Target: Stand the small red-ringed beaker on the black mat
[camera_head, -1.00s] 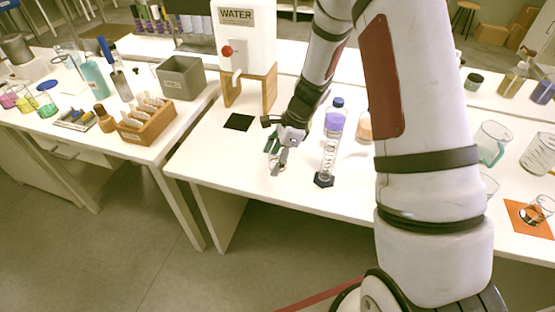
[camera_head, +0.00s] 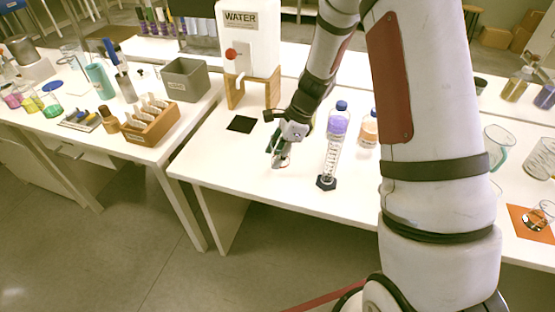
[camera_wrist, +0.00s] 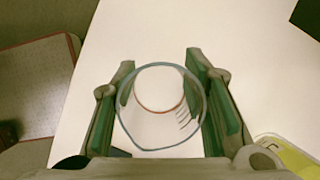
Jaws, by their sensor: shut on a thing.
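My gripper (camera_head: 280,157) is shut on the small clear beaker (camera_wrist: 160,138), whose red ring shows in the wrist view between the green finger pads. In the head view, the beaker is small and partly hidden by the fingers, so I cannot tell whether it is clear of the table. The black mat (camera_head: 241,124) lies flat and bare on the white table, to the left of my gripper and a little farther back.
A tall measuring cylinder (camera_head: 329,160) stands close to the right of my gripper. The water dispenser (camera_head: 236,45) on its wooden stand (camera_head: 260,95) is behind the mat. A purple-liquid bottle (camera_head: 338,120) stands behind the cylinder. The table's front edge is nearby.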

